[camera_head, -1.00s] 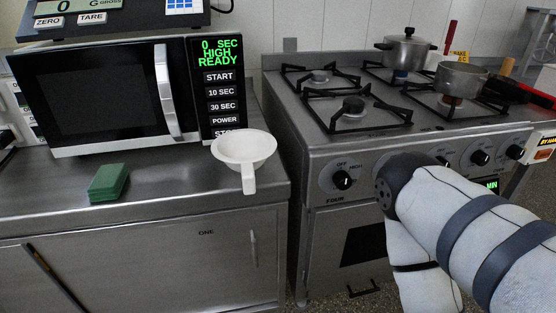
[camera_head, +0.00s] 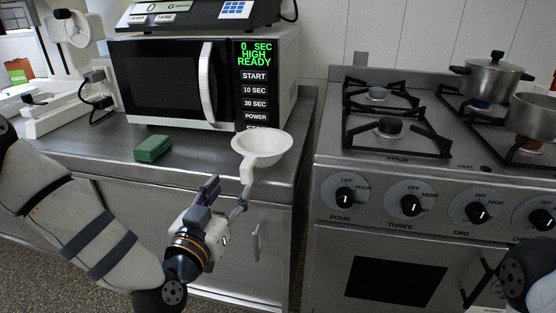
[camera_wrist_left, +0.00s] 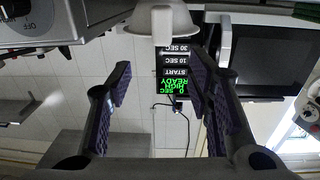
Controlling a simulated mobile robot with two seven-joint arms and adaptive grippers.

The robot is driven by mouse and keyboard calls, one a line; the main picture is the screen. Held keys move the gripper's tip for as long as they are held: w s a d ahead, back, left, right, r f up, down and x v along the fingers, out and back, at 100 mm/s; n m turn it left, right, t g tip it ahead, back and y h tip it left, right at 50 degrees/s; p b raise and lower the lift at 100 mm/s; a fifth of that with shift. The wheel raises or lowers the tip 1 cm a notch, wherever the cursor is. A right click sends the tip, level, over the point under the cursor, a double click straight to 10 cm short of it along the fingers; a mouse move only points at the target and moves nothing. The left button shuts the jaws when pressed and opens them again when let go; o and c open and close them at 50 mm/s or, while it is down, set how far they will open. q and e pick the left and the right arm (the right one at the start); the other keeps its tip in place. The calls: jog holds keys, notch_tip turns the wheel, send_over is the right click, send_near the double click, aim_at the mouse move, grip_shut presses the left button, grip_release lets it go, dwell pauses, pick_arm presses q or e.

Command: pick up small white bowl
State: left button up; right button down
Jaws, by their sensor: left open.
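The small white bowl (camera_head: 262,146) has a short handle and sits at the front right corner of the steel counter, in front of the microwave. Its handle sticks out over the counter's front edge. My left gripper (camera_head: 226,192) is open and empty, just below and in front of the bowl, close to the handle. In the left wrist view the picture is upside down; the bowl (camera_wrist_left: 160,20) shows at the top centre, beyond the two spread fingers (camera_wrist_left: 158,100). Part of my right arm (camera_head: 528,270) shows at the right edge; its gripper is out of the frame.
The microwave (camera_head: 170,85) stands behind the bowl with a scale (camera_head: 200,14) on top. A green sponge (camera_head: 152,148) lies left of the bowl. A stove (camera_head: 400,160) with pots (camera_head: 490,78) stands to the right, past a narrow gap.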

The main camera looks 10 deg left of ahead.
aim_at(244, 168)
pick_arm(q)
jog(key=w, duration=0.4)
jog(key=w+b, duration=0.1)
jog(key=w, duration=0.7)
jog(key=shift+d+f, duration=0.25)
jog(key=shift+d, duration=0.05)
jog(key=shift+s+r, duration=0.1)
grip_shut()
